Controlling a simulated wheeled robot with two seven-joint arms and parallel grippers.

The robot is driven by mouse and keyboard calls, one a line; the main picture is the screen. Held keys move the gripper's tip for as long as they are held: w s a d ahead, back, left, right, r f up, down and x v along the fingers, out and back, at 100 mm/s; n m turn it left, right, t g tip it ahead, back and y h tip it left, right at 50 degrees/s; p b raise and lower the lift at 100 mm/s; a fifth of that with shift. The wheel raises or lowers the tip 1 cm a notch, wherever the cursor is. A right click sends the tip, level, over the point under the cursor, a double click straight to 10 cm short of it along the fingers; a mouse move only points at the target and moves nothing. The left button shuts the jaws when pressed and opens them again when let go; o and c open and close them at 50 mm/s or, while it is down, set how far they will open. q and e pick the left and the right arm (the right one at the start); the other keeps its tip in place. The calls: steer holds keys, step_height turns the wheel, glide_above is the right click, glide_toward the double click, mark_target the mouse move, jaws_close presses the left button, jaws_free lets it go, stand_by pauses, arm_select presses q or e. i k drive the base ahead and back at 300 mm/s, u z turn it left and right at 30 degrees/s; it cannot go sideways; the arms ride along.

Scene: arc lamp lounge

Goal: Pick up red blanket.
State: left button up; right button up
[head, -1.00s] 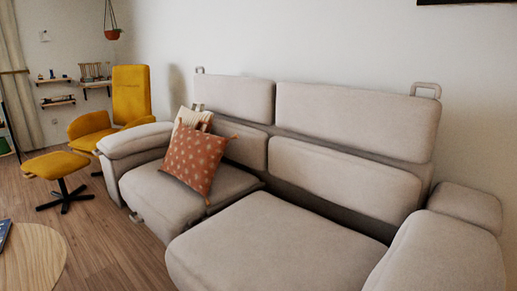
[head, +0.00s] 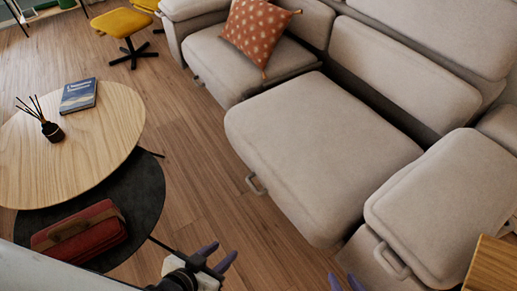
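The red blanket (head: 82,240) is a folded red bundle with a brown band across it. It lies on the dark lower round top (head: 146,196) of the coffee table, at the lower left of the head view. My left gripper (head: 216,256) is to the right of the blanket, apart from it, with its purple fingers spread and nothing between them. My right gripper (head: 345,282) shows only its purple fingertips at the bottom edge, apart from each other; the rest is cut off.
The wooden upper tabletop (head: 110,130) holds a blue book (head: 79,95) and a dark reed diffuser (head: 52,131). A beige sofa (head: 320,150) with a patterned orange cushion (head: 255,32) fills the right. A wooden edge (head: 492,265) is at lower right. Floor (head: 190,160) between table and sofa is clear.

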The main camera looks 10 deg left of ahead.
mark_target(85, 235)
steer(key=u, duration=2.65)
steer(key=k, duration=0.9)
steer(key=u, duration=1.5)
steer(key=i, duration=1.8)
steer(key=z, duration=1.5)
steer(key=i, duration=0.55)
steer(key=z, duration=0.65)
